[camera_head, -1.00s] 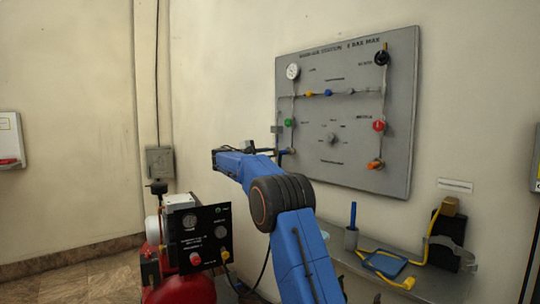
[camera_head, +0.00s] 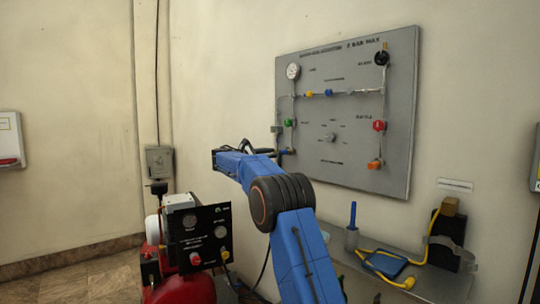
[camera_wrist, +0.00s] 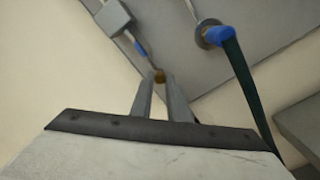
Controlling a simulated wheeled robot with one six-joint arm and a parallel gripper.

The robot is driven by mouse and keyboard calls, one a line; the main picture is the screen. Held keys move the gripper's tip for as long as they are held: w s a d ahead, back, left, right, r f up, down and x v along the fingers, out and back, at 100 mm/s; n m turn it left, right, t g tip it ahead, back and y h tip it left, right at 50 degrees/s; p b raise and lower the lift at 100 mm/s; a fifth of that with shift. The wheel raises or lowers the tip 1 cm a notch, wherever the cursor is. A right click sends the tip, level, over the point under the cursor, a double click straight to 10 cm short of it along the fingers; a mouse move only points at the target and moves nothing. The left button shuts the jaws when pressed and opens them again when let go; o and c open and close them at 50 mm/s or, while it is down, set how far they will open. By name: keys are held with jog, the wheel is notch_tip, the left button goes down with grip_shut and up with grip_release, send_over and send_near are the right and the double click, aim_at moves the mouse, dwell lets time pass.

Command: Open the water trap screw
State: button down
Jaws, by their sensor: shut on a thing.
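My gripper (camera_wrist: 160,82) points up toward the underside of the grey panel in the wrist view. Its two narrow fingers are shut on a small brass-coloured screw (camera_wrist: 159,76), which shows between the fingertips. I take this to be the water trap screw. A thin line with a blue fitting (camera_wrist: 141,48) runs from near the screw up to a grey box (camera_wrist: 113,17). In the head view my blue arm reaches toward the lower left of the panel (camera_head: 345,170). The screw and my fingertips cannot be made out there.
A blue elbow fitting (camera_wrist: 217,36) with a dark green hose (camera_wrist: 245,85) hangs to the right of my fingers. A red compressor (camera_head: 185,288) with a black gauge plate (camera_head: 203,238) stands at lower left. A grey shelf (camera_head: 440,288) with a yellow hose is at lower right.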

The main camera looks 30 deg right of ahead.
jog(key=shift+f, duration=0.1)
jog(key=c, duration=1.7)
grip_release()
jog(key=shift+a, duration=0.1)
jog(key=v, duration=1.7)
jog(key=shift+s+a, duration=0.1)
jog(key=shift+a, duration=0.1)
